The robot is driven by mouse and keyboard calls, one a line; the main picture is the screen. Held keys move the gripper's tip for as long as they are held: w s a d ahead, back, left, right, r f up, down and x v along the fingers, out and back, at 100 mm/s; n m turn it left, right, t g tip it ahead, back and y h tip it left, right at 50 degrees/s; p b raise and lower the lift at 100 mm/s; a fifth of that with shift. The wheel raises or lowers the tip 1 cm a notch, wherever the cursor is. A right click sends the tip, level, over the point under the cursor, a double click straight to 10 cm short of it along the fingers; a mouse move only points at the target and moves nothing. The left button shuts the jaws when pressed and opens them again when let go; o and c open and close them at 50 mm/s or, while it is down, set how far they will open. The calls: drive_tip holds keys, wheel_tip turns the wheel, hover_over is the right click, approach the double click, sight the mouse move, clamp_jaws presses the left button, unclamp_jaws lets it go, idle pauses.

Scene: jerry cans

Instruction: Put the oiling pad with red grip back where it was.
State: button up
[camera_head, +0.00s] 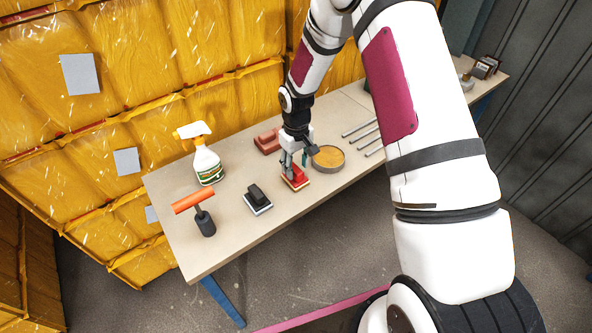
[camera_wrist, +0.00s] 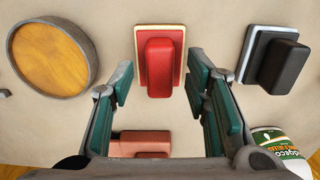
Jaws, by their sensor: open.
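The oiling pad with red grip (camera_head: 295,177) lies on the table, right at my gripper. In the wrist view the pad (camera_wrist: 159,62) shows a red block grip on a red plate with a pale rim. My gripper (camera_head: 293,162) is above it, pointing down. In the wrist view my gripper (camera_wrist: 165,88) is open, with one finger to each side of the pad's lower end and clear gaps between. No finger visibly touches the pad.
A round tin (camera_head: 328,158) with amber contents stands right of the pad. A reddish block (camera_head: 268,140) lies behind. Metal rods (camera_head: 368,138) lie farther right on the table (camera_head: 240,232).

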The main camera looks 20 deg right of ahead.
wheel_tip(320, 180, up, 9)
wheel_tip(320, 180, up, 20)
drive_tip(key=m+t, duration=0.1)
drive_tip(key=t, duration=0.1)
hover_over(296, 170)
drive_tip(key=s, duration=0.9)
drive_tip(key=s+r+m+t, duration=0.1)
drive_tip(key=s+r, duration=0.3)
drive_tip(key=s, duration=0.5)
drive_tip(key=s+r+m+t, duration=0.1)
drive_tip(key=s+r, duration=0.3)
drive_tip(key=s, duration=0.6)
drive_tip(key=shift+s+r+m+t+b, duration=0.3)
drive_tip(key=shift+r+t+b, duration=0.1)
drive_tip(key=shift+t, duration=0.4)
